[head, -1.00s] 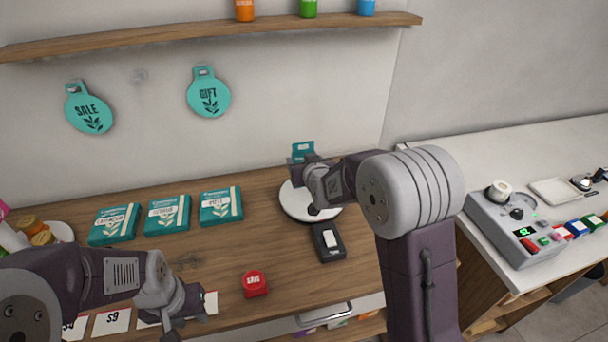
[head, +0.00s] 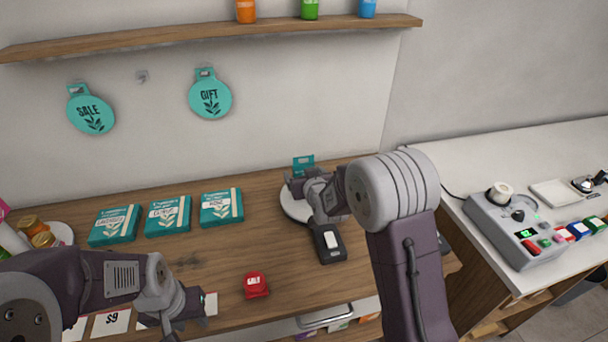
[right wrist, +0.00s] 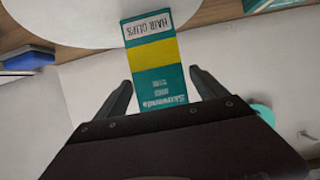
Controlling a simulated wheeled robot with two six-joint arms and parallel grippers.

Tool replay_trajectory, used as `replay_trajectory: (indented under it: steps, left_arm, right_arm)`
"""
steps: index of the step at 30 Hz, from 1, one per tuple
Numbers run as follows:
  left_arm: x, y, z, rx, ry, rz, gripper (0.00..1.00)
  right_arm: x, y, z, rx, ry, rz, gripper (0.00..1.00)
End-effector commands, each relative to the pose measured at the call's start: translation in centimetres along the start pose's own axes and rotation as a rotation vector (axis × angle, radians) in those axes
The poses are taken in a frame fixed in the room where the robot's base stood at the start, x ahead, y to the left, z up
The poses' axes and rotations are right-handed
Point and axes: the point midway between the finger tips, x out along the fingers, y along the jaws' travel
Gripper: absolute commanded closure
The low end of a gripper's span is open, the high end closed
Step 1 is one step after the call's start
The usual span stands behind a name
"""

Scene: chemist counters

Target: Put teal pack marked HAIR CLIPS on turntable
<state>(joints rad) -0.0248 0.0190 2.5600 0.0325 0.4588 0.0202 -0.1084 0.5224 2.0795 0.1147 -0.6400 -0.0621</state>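The teal pack marked HAIR CLIPS (right wrist: 152,60) has a yellow band. In the head view its top (head: 303,163) shows behind my right gripper (head: 302,183). It appears upright, its lower end over the white turntable (head: 291,207); whether it touches is hard to tell. The turntable also shows at the top of the right wrist view (right wrist: 70,18). My right gripper (right wrist: 160,88) is open, a finger on each side of the pack with small gaps. My left gripper (head: 192,312) is over the counter's front left; its fingertips are unclear.
Three teal packs (head: 221,208) lie in a row left of the turntable. A black device (head: 328,243) lies in front of it, and a red sale item (head: 255,284) is nearer. Price cards (head: 111,322) line the front edge. A wooden shelf (head: 200,35) hangs above.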

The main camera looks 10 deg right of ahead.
Motion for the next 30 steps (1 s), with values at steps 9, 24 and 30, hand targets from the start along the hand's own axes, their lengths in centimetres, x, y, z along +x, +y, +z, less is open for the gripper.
replay_trajectory:
  steps: [9, 24, 30]
  left_arm:
    - [-0.9, 0.0, -0.1, 0.0, 0.0, 0.0, 0.64]
    - [-0.1, 0.0, 0.0, 0.0, 0.0, 0.0, 0.64]
    - [-0.2, 0.0, 0.0, 0.0, 0.0, 0.0, 0.64]
  right_arm:
    - [-0.3, 0.0, -0.8, 0.0, 0.0, 0.0, 0.19]
    - [-10.6, -0.1, -0.5, 0.0, 0.002, -0.001, 0.19]
    - [-12.1, 0.0, -0.4, 0.001, 0.0, 0.0, 0.19]
